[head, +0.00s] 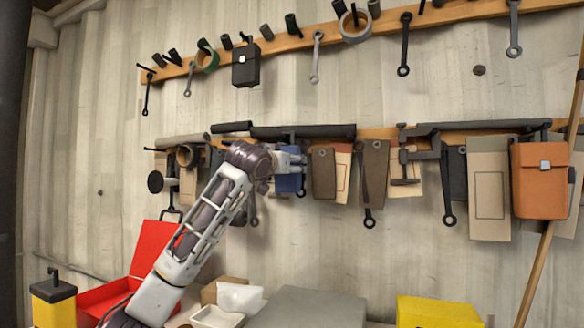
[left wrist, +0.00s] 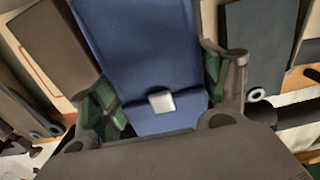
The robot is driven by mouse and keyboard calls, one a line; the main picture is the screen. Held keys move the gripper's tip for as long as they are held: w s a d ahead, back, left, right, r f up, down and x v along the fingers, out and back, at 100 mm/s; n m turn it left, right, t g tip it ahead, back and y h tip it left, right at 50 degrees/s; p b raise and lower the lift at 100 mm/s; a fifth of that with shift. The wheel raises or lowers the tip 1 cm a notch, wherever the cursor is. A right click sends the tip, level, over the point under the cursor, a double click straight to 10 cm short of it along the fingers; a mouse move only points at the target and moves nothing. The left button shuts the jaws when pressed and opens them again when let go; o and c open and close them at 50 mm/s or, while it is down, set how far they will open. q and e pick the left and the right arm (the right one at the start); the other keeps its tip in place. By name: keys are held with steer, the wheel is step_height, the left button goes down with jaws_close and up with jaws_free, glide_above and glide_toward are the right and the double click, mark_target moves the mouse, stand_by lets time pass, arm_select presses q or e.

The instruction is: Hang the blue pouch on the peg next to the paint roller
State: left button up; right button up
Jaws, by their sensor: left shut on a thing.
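The blue pouch (head: 288,183) is upright just below the lower rail, among the hanging goods. My left gripper (head: 291,160) is shut on it. In the left wrist view the blue pouch (left wrist: 145,55), with its pale clasp, lies between my green-padded fingers (left wrist: 163,92). My gripper hides the pouch's upper part in the head view, so I cannot tell whether it touches a peg. Long dark cylinders (head: 303,131) lie along the lower rail. I cannot tell for sure which item is the paint roller. My right gripper is not in view.
The lower wooden rail (head: 377,133) is crowded with brown and dark pouches, cards and wrenches close to my gripper. An orange bag (head: 540,180) hangs at the right. An upper rail (head: 275,46) holds tools and tape. Below are a red box (head: 153,248) and a yellow box (head: 437,312).

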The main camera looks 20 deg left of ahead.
arm_select(q)
steer(key=shift+a, duration=0.45)
steer(key=shift+f+b, duration=0.4)
steer(key=shift+f, duration=0.1)
steer(key=o, duration=1.2)
steer(key=shift+c, duration=0.2)
steer(key=shift+f, duration=0.1)
steer(key=shift+s, duration=0.15)
steer(key=s, duration=1.1)
steer(key=shift+s+d, duration=0.3)
steer(key=shift+s, duration=0.1)
